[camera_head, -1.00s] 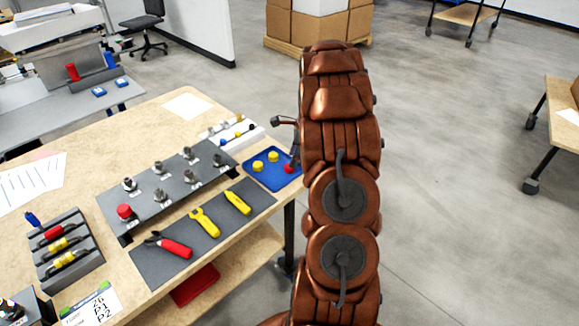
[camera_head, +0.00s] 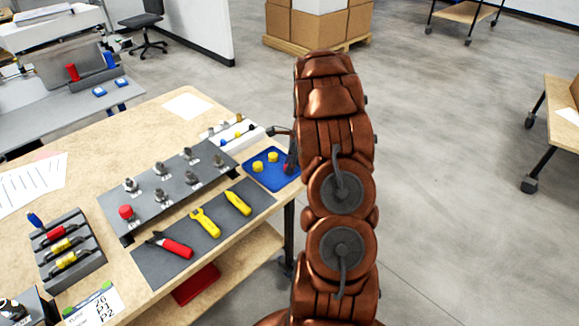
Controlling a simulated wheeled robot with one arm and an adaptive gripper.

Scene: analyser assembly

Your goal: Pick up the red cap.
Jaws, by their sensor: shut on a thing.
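The red cap (camera_head: 286,168) is at the right side of the blue tray (camera_head: 262,184), mostly hidden by my gripper. My gripper (camera_head: 290,163) is at the tray's right edge, shut on this red cap; only part of its dark fingers shows beside my arm. I cannot tell whether the cap touches the tray. Two yellow caps (camera_head: 258,166) stand in the tray to the left of my gripper. Another red cap (camera_head: 126,212) sits on a fitting at the left end of the grey fixture plate (camera_head: 147,216).
A white rack (camera_head: 245,138) with small coloured parts stands just behind the tray. Pliers, a wrench and a yellow tool (camera_head: 205,222) lie on a dark mat (camera_head: 150,266) in front. A tube rack (camera_head: 84,274) stands at the left.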

